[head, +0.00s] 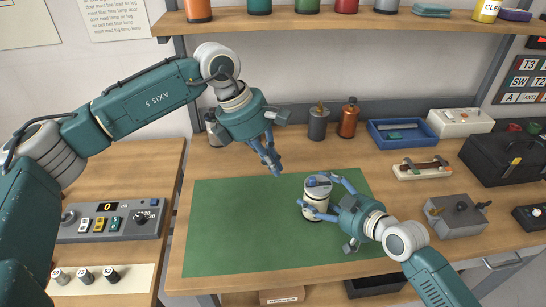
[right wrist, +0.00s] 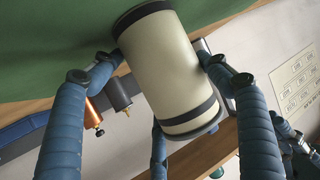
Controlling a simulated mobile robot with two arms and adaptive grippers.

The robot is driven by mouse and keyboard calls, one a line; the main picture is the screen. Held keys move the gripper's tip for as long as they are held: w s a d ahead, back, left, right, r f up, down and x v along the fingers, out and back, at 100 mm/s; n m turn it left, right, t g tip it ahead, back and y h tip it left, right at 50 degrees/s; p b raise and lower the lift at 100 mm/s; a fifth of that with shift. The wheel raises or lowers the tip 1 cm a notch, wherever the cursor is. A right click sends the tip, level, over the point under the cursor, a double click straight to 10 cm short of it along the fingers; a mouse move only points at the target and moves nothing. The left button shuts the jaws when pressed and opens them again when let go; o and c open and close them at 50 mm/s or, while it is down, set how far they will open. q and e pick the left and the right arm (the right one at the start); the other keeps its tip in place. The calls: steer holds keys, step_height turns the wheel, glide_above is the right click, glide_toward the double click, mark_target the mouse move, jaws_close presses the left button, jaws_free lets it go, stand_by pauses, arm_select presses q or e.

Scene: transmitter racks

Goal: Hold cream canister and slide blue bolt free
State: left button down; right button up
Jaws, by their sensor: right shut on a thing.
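The cream canister (head: 317,204), with dark bands, stands upright on the green mat. Its top is grey with a blue part (head: 318,181) that looks like the bolt. My right gripper (head: 322,197) is shut around the canister from the right. My left gripper (head: 275,168) hangs above the mat, left of and higher than the canister. Its fingers are close together, touch nothing I can see, and their gap is unclear.
The green mat (head: 230,235) is clear left of the canister. Behind stand a grey bottle (head: 318,122) and a copper bottle (head: 348,118). A blue tray (head: 402,133), a grey box (head: 455,216) and a black toolbox (head: 502,158) stand right. A control panel (head: 112,220) is left.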

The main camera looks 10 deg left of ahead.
mark_target(315, 180)
steer(key=shift+f, duration=0.25)
arm_select(q)
steer(key=w+d+f, duration=0.1)
steer(key=d+f, duration=0.4)
steer(key=shift+w+d, duration=0.4)
arm_select(e)
steer(key=shift+s, duration=0.1)
arm_select(q)
steer(key=shift+w+d, duration=0.2)
steer(key=shift+d, duration=0.45)
steer(key=shift+w+d, duration=0.25)
steer(key=shift+d, duration=0.4)
steer(key=shift+w+d, duration=0.2)
steer(key=shift+d, duration=0.45)
steer(key=shift+s+a, duration=0.1)
